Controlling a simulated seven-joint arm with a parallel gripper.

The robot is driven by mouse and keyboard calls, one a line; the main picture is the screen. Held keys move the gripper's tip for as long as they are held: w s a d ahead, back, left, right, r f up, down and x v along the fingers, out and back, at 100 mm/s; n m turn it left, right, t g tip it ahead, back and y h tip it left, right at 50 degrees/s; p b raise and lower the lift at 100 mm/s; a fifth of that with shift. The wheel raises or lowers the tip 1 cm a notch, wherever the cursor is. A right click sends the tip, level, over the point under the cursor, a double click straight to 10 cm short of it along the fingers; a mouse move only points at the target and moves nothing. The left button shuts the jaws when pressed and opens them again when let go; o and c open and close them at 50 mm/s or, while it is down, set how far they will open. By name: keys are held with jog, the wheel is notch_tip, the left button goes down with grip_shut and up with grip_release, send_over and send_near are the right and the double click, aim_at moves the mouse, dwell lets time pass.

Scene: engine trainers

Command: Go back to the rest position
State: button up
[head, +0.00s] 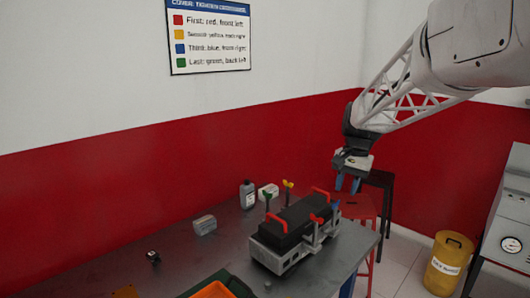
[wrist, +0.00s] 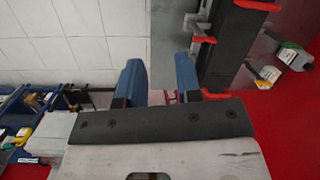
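My gripper (head: 347,185) hangs with its blue fingers downward, above and behind the right end of the engine trainer (head: 272,259). In the wrist view my gripper (wrist: 158,80) has its two blue fingers apart with nothing held between them. The trainer has a black cover (head: 291,221) with red handles on a grey base. The dark cover also shows in the wrist view (wrist: 232,45), beside the right finger.
The trainer is on a grey table (head: 185,262). A grey bottle (head: 247,194), small boxes (head: 204,225) and an orange tray (head: 213,290) are there too. A red stool (head: 360,207), a dark stool (head: 379,180) and a yellow bin (head: 449,263) stand to the right. A sign (head: 208,37) hangs on the wall.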

jog(key=s+a+f+n+t, duration=0.1)
jog(key=s+n, duration=0.1)
jog(key=s, duration=0.9)
jog(key=s+a+f+n+t+h, duration=0.1)
jog(key=s+f+n, duration=0.1)
jog(key=s, duration=1)
jog(key=s+a+f+n+t+h, duration=0.1)
jog(key=s+a+f+n, duration=0.1)
jog(key=s, duration=1)
jog(key=shift+f+t, duration=0.2)
jog(key=shift+t, duration=0.1)
